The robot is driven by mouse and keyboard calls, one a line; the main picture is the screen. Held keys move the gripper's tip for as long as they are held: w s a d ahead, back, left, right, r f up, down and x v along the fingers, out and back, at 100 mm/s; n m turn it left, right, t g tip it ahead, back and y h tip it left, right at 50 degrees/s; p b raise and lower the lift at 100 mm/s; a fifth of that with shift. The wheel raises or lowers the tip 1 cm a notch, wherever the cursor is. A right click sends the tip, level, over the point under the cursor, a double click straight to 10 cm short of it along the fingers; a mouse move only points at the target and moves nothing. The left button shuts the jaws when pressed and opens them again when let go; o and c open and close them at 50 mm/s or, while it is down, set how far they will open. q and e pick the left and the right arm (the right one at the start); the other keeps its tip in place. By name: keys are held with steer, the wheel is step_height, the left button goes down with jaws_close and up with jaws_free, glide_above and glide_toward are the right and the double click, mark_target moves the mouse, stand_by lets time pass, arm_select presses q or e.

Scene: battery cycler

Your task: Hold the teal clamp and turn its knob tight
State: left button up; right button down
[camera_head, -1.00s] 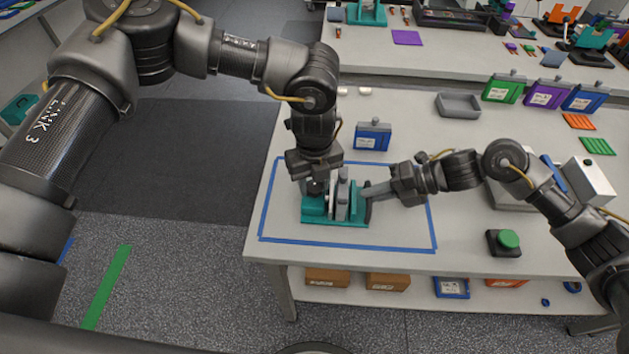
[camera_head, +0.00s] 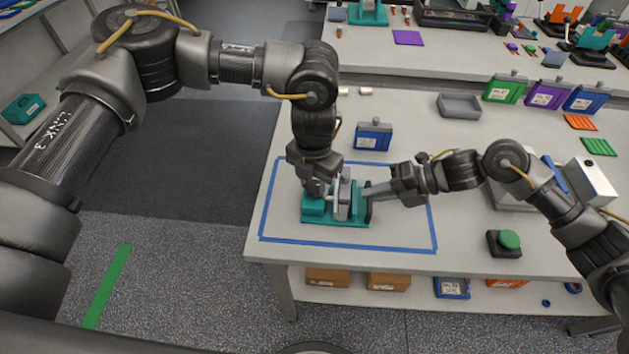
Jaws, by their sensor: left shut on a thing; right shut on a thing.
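The teal clamp (camera_head: 340,220) sits on the table inside a blue tape outline, with upright grey blocks on its teal base. The exact contact is too small to see on both sides.
The blue tape outline (camera_head: 432,230) frames bare table around the clamp. A blue box (camera_head: 373,137) stands behind it. A grey tray (camera_head: 459,105) lies farther back. A green button on a dark base (camera_head: 505,242) is at the right, near the front edge.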

mark_target(314, 186)
arm_select(q)
steer(key=m, duration=0.6)
steer(key=shift+o, duration=0.2)
steer(key=m, duration=0.5)
steer(key=shift+w+a, duration=0.1)
steer(key=shift+m, duration=0.4)
steer(key=shift+c, duration=0.2)
arm_select(e)
steer(key=shift+a, duration=0.1)
stand_by(0.8)
arm_select(q)
steer(key=o, duration=1)
steer(key=shift+r, duration=0.15)
step_height(314, 186, up, 12)
